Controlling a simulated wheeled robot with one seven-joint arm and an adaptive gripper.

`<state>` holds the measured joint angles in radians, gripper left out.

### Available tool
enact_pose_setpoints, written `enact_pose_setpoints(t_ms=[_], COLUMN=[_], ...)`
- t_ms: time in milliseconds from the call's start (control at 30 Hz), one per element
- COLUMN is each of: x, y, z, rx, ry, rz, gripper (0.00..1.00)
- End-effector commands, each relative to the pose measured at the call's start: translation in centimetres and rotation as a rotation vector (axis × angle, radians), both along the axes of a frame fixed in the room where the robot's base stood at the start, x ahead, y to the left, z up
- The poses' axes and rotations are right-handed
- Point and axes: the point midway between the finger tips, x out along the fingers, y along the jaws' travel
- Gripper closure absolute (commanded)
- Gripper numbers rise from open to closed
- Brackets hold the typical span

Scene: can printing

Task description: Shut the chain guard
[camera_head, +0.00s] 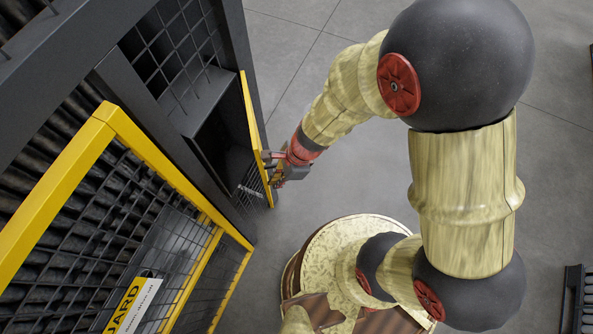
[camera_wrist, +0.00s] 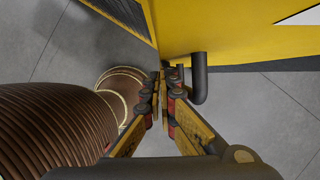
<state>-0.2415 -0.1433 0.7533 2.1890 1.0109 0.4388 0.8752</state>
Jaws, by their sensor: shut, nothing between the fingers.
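A yellow-framed mesh guard (camera_head: 172,172) stands out from the dark machine at the left of the head view. Its sign (camera_head: 134,304) shows the letters "UARD". A narrow yellow panel (camera_head: 252,120), seen almost edge-on, stands farther back. My gripper (camera_head: 268,159) is at this panel's right side. In the wrist view, my gripper (camera_wrist: 166,78) is shut and empty, its fingertips close beside a dark bar handle (camera_wrist: 198,78) on a yellow panel (camera_wrist: 225,28). I cannot tell whether they touch it. The handle is mostly hidden in the head view.
The dark machine housing (camera_head: 95,35) fills the left, with an open recess (camera_head: 222,140) behind the narrow panel. Grey floor (camera_head: 310,30) is clear behind my arm. A dark slatted object (camera_head: 573,300) stands at the lower right.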

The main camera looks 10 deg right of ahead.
Motion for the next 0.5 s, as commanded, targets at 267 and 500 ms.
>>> enact_pose_setpoints(t_ms=[267, 500], x=[-0.2, 1.0], y=[6.4, 10.9], z=[0.0, 0.1], rx=[0.0, -0.001], ry=[-0.001, 0.0], rz=[-0.24, -0.383], gripper=[1.0, 1.0])
